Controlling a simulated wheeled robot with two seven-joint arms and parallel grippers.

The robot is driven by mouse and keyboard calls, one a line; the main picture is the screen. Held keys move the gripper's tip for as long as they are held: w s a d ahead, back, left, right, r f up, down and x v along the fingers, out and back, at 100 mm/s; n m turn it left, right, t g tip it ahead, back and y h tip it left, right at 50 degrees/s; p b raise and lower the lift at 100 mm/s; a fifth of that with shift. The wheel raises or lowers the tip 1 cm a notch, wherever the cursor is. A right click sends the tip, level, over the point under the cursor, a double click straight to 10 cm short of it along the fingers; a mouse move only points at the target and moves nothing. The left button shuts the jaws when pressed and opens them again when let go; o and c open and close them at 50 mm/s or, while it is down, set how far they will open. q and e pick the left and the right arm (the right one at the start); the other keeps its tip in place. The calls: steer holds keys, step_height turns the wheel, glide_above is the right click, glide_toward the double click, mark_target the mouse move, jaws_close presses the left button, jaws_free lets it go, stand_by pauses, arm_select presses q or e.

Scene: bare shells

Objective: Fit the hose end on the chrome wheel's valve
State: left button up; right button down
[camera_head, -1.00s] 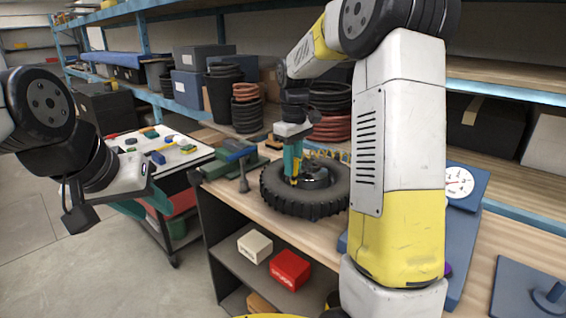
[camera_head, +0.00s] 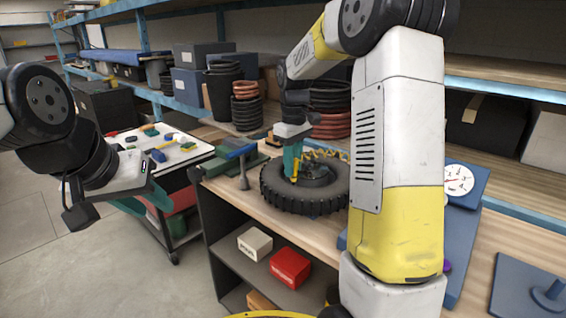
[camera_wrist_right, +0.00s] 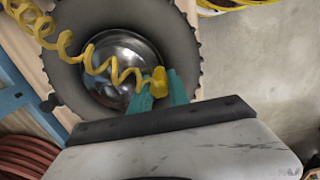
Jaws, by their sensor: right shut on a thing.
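The tyred wheel (camera_head: 275,190) lies flat on the workbench. Its domed chrome hub (camera_wrist_right: 108,58) shows in the right wrist view. My right gripper (camera_head: 292,178) points down over the hub, and its teal fingers are shut on the yellow hose end (camera_wrist_right: 158,80). The coiled yellow hose (camera_wrist_right: 66,42) runs from it to the upper left in the right wrist view. The fingers and hose end hide the valve, so I cannot tell whether they touch. My left gripper (camera_head: 146,203) is open and empty at the left, in front of the cart.
A green vise (camera_head: 237,158) stands left of the wheel. A blue board with a round gauge (camera_head: 458,180) lies to the right, behind my right arm. Stacked hoses and dark tubs (camera_head: 224,92) stand behind. A white-topped cart (camera_head: 190,155) stands left.

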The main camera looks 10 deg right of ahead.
steer(key=c, duration=1.2)
jaws_free()
steer(key=shift+o, duration=0.4)
steer(key=o, duration=0.5)
steer(key=shift+o, duration=0.2)
steer(key=shift+r, duration=0.35)
steer(key=shift+r, duration=4.65)
